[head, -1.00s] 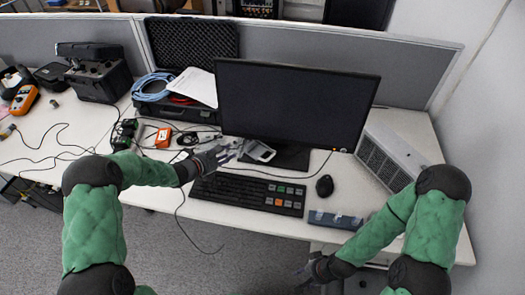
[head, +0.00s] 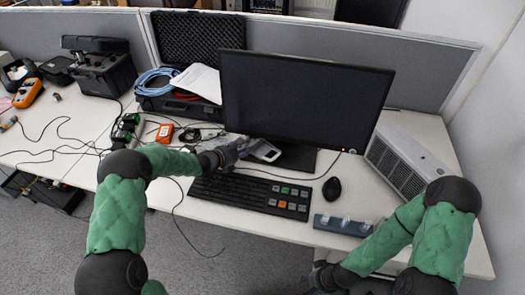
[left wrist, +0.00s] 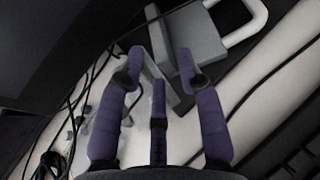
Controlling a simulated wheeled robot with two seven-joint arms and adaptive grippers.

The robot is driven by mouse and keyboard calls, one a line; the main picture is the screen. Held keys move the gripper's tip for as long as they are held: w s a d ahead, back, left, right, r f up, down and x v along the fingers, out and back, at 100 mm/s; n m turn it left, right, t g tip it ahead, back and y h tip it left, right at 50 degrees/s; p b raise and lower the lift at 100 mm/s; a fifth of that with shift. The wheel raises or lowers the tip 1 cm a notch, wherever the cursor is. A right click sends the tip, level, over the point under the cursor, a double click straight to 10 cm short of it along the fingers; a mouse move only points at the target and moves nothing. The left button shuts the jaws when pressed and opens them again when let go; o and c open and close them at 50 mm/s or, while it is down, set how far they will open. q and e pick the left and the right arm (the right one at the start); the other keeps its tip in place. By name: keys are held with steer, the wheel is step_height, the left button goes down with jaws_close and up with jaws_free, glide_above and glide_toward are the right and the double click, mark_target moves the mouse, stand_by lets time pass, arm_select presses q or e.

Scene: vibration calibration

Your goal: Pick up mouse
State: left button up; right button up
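The black computer mouse (head: 332,189) lies on the white desk, right of the keyboard and in front of the monitor. My left gripper (head: 232,150) is over the desk behind the keyboard, well left of the mouse and beside a grey, padlock-shaped object (head: 263,151). In the left wrist view its purple fingers (left wrist: 158,80) are spread apart, with the grey object (left wrist: 196,48) just beyond them; I cannot tell whether they touch it. The mouse does not show in that view. My right gripper (head: 318,279) is low at the desk's front, dark and partly hidden.
The keyboard (head: 250,195) and monitor (head: 300,100) lie close to the mouse. A blue-grey holder (head: 342,225) stands at the front edge, and a vented white box (head: 405,165) stands right. Cables and an open black case (head: 190,105) crowd the left.

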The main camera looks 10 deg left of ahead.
mark_target(250, 145)
arm_select(q)
steer(key=shift+b+x, duration=0.6)
steer(key=shift+x, duration=1.2)
steer(key=shift+f, duration=0.15)
steer(key=c, duration=0.7)
jaws_close()
steer(key=shift+a+r, duration=0.15)
steer(key=shift+r, duration=0.1)
